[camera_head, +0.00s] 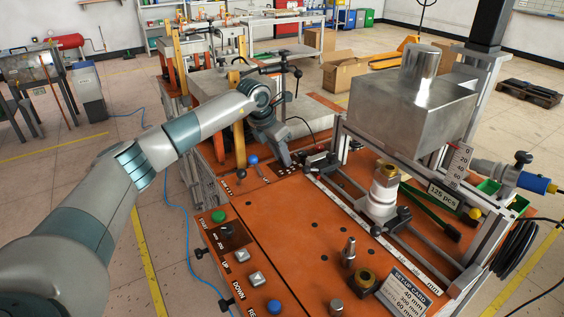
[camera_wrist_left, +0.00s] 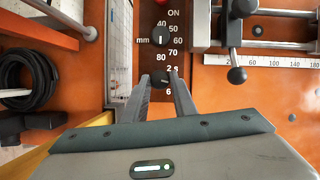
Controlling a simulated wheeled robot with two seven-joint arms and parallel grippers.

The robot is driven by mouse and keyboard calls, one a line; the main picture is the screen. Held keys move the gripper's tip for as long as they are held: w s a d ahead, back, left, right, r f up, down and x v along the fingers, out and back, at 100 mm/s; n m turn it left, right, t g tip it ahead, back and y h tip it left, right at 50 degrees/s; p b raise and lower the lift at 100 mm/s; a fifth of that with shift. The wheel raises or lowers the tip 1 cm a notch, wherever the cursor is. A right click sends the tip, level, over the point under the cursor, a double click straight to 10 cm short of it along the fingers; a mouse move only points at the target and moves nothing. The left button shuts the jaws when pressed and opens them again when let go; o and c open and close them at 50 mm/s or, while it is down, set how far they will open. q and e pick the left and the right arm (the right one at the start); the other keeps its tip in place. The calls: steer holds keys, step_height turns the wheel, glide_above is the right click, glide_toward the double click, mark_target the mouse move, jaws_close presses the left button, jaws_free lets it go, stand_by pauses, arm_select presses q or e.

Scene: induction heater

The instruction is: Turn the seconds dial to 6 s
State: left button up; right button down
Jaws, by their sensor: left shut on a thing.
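My left gripper (camera_head: 286,161) reaches down to the dark control panel at the middle of the machine. In the left wrist view its two fingers (camera_wrist_left: 163,78) are closed on the sides of a small dark knob, the seconds dial (camera_wrist_left: 159,79). Part of the scale, with a 2 and a 6, shows beside the fingers. My right gripper is not in view.
A red button (camera_wrist_left: 161,2) lies beyond the mm dial. A black cable coil (camera_wrist_left: 32,80) hangs at left.

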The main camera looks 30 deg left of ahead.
arm_select(q)
steer(key=m, duration=0.1)
steer(key=m+h+b, duration=0.1)
steer(key=shift+w+a+m, duration=0.15)
steer(key=shift+m, duration=0.25)
steer(key=shift+w+a+r+m+g+h+b, duration=0.1)
steer(key=shift+m+g+h+b, duration=0.45)
steer(key=shift+m, duration=1.15)
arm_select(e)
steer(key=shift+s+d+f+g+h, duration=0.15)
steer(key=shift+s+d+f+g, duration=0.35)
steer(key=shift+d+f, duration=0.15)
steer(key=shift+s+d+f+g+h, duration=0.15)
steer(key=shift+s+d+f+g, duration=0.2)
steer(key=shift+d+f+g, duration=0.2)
arm_select(q)
steer(key=o, duration=1)
steer(key=shift+o, duration=0.2)
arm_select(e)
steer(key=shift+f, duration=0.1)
